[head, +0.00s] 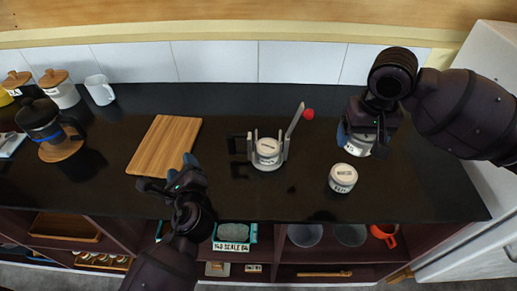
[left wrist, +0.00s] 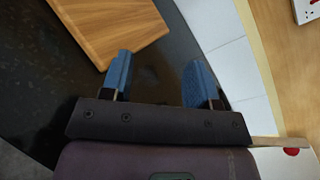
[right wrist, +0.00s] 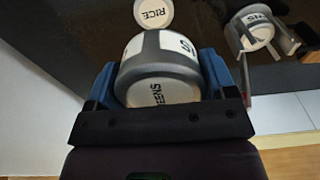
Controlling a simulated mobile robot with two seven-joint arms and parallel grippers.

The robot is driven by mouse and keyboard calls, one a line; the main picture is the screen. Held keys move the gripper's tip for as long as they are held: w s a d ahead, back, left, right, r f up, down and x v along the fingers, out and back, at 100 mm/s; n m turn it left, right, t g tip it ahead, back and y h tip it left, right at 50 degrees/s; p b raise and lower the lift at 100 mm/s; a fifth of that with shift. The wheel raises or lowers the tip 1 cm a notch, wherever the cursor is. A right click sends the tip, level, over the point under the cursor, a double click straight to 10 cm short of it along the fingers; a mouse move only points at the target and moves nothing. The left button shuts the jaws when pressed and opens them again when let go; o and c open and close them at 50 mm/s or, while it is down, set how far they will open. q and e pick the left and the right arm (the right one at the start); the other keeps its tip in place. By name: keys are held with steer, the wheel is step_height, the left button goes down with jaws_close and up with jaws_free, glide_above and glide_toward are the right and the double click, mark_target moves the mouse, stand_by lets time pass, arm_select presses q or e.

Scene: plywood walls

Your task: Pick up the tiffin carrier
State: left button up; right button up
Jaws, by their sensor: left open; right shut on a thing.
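The tiffin carrier's pale frame (head: 284,150) stands on the dark counter, with a raised side arm ending in a red knob (head: 308,114). One round tin (head: 267,147) sits inside it; the right wrist view also shows this tin (right wrist: 257,32). A second tin (head: 343,173) stands on the counter right of the frame; its lid reads RICE in the right wrist view (right wrist: 153,12). My right gripper (head: 361,142) is shut on a third tin (right wrist: 158,88), its label ending in "ENS", above the counter. My left gripper (head: 172,178) is open and empty near the cutting board.
A wooden cutting board (head: 166,143) lies left of the frame. A coffee pot (head: 42,120), lidded jars (head: 62,92) and a white mug (head: 100,89) stand at the left. Bare counter lies behind the frame.

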arm_select(q)
steer(key=d+r+m+t+y, duration=0.1)
steer(key=d+m+t, duration=0.1)
steer(key=d+m, duration=0.35)
steer(key=m+h, duration=0.3)
steer(key=m, duration=0.1)
glide_toward(232, 148)
steer(key=shift+s+a+f, duration=0.15)
steer(key=shift+s+f, duration=0.1)
steer(key=shift+s, duration=0.15)
steer(key=shift+w+f+h, duration=0.1)
steer(key=shift+f+h, duration=0.05)
steer(key=shift+h, duration=0.25)
steer(key=w, duration=0.5)
steer(key=shift+w+a, duration=0.35)
steer(key=shift+a, duration=0.05)
steer(key=shift+w+a+r, duration=0.1)
steer(key=shift+w+a, duration=0.15)
steer(key=shift+w, duration=0.7)
steer(key=shift+w+a+r, duration=0.1)
steer(key=shift+w+a, duration=0.15)
steer(key=shift+w, duration=0.7)
steer(key=shift+w+a, duration=0.25)
steer(key=shift+w, duration=0.7)
steer(key=shift+c, duration=0.3)
jaws_close()
